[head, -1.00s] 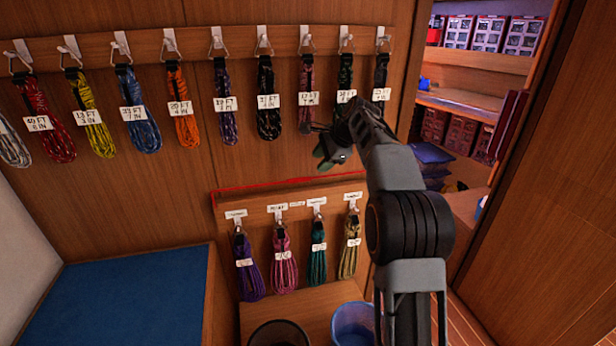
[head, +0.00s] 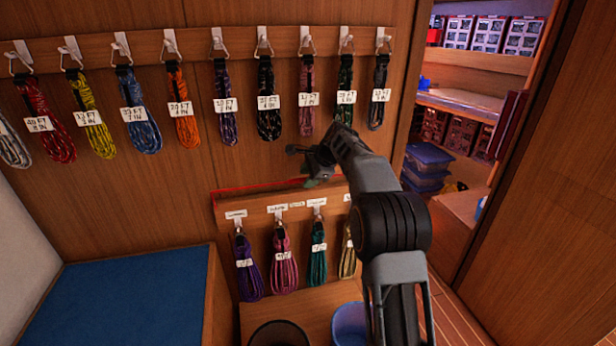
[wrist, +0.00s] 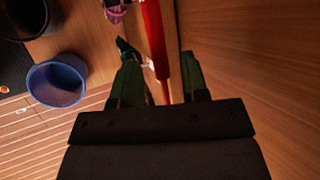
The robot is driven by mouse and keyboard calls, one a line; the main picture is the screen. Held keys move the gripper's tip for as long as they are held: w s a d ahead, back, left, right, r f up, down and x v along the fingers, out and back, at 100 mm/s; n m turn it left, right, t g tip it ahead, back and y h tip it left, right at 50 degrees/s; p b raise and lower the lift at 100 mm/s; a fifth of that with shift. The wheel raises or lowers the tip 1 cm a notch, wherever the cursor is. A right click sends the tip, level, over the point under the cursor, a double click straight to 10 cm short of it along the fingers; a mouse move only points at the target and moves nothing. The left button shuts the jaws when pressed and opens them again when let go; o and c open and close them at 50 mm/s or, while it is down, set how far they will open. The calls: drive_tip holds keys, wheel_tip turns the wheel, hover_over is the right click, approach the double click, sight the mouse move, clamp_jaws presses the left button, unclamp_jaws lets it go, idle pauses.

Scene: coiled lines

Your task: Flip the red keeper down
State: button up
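The red keeper (head: 258,187) is a long thin red bar along the top edge of the lower wooden rail (head: 256,212). It looks raised, standing up along that edge. My gripper (head: 313,181) is over the right part of this rail, close to the keeper, and hides some of it. In the wrist view my gripper (wrist: 160,82) has its two dark green fingers apart. The red keeper (wrist: 153,38) runs between them in the picture; I cannot tell whether they touch it. Nothing is seen held.
Coiled lines (head: 281,262) hang on hooks below the lower rail. More labelled coils (head: 226,105) hang from the upper rail. A blue bucket (head: 349,325) and a dark bucket (head: 278,334) stand below. Blue bins (head: 427,165) sit on the right. The panel between rails is clear at left.

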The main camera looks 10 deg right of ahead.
clamp_jaws()
idle(0.4)
